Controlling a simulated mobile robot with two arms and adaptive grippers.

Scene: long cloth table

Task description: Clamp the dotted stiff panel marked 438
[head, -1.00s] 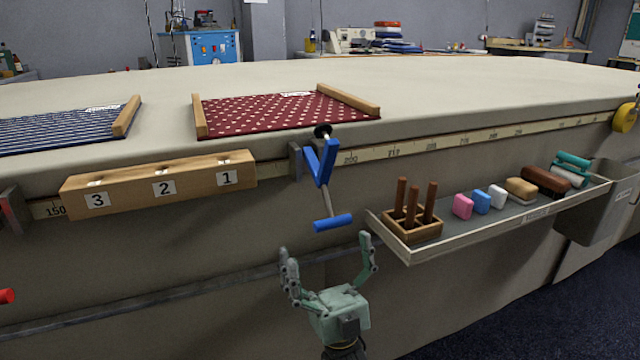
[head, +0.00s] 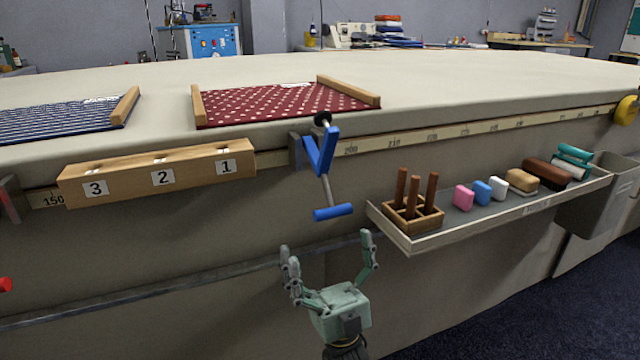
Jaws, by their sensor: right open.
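The dotted stiff panel (head: 270,104) is dark red with white dots and lies on the table near its front edge, with a wooden bar at each end. A white label (head: 297,85) at its back edge is too small to read. A blue clamp (head: 321,152) is at the table edge by the panel's front right part, its black pad above the edge and its blue handle (head: 333,212) hanging below. I cannot tell whether the pad touches the panel. My right gripper (head: 327,259) is open and empty, below the handle and apart from it. My left gripper is out of view.
A blue striped panel (head: 60,119) lies at the left. A wooden block (head: 128,180) numbered 3, 2, 1 is on the table front. A tray (head: 440,235) with pegs and several small blocks juts out at right. A red handle (head: 5,285) shows at the left edge.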

